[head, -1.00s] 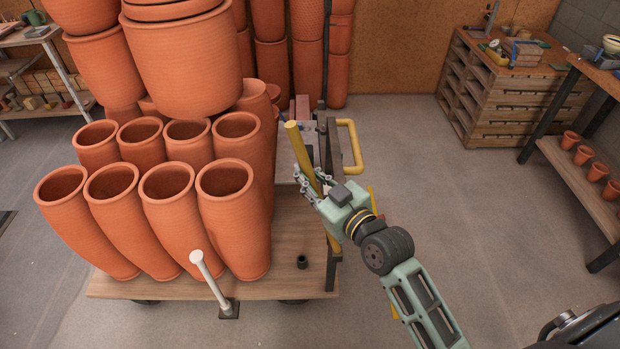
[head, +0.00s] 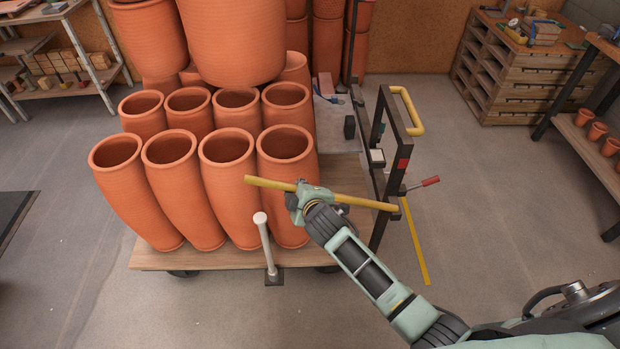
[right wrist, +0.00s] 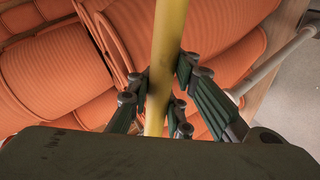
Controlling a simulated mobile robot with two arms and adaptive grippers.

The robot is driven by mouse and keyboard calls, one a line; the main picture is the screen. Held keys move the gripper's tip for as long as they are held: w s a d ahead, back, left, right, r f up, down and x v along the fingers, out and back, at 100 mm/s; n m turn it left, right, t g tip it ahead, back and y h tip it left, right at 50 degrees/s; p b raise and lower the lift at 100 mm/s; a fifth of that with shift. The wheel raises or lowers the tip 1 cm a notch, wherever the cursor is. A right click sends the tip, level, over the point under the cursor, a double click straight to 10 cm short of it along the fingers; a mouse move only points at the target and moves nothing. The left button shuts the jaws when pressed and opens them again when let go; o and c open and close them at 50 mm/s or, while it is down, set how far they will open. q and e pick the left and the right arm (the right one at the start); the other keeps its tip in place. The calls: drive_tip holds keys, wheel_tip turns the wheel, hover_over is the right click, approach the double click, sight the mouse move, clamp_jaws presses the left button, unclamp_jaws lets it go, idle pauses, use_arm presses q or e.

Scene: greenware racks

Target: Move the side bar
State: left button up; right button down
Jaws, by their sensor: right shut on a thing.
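The yellow side bar (head: 357,201) lies across the front of the cart, in front of the rightmost front pot. Its right end meets the dark upright frame (head: 392,165) at the cart's right end. Its left end is free and points left. My right gripper (head: 297,191) is shut on the bar nearer the free end. In the right wrist view the fingers close around the yellow bar (right wrist: 168,45). A pale post (head: 264,243) stands at the cart's front edge, below and left of the bar. My left gripper is not in view.
Tall terracotta pots (head: 174,190) fill the wooden cart deck (head: 160,258), close behind the bar. A red-handled lever (head: 422,186) and a yellow handle (head: 409,110) stick out from the frame. A yellow strip (head: 415,245) shows to its right. Floor is clear right of the cart.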

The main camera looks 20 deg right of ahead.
wheel_tip(320, 180, down, 12)
drive_tip(key=a+n+g+h+b, duration=0.1)
drive_tip(key=a+n+h+b, duration=0.1)
drive_tip(key=b, duration=0.4)
drive_tip(key=shift+a, duration=0.1)
drive_tip(key=c, duration=2)
unclamp_jaws()
drive_tip(key=shift+r, duration=0.1)
drive_tip(key=o, duration=0.4)
drive_tip(key=shift+s+r+h, duration=0.1)
drive_tip(key=shift+r+h, duration=0.1)
drive_tip(key=shift+h, duration=0.1)
drive_tip(key=shift+r, duration=0.1)
